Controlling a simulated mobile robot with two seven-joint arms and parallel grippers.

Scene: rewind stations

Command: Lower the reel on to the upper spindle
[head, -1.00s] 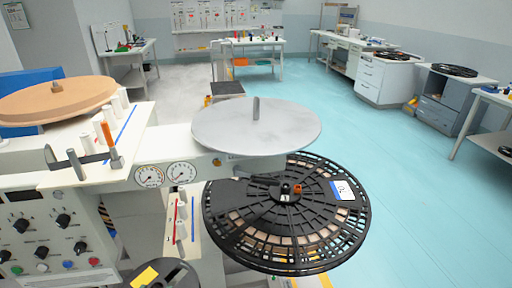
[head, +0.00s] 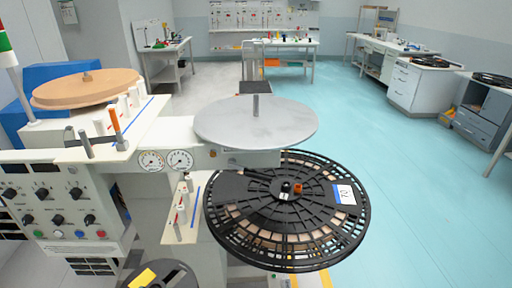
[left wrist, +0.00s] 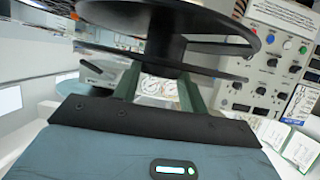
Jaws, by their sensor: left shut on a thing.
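A large black reel (head: 310,225) with open-ribbed flanges and a white label reading 70 fills the lower middle of the head view. It looks about level and stands nearer to me than the grey round platter (head: 220,125). An upright spindle pin (head: 256,105) rises bare from that platter. In the left wrist view, my left gripper (left wrist: 160,75) is shut on the reel's dark hub (left wrist: 166,50), between its flanges. The reel hides this gripper in the head view. My right gripper is in neither view.
The machine's control panel (head: 60,205) and a tan platter (head: 88,86) are at left. A shelf with small posts (head: 178,225) stands close to the reel's left edge. Another reel (head: 180,277) shows at the bottom edge. Teal floor (head: 400,190) is clear at right.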

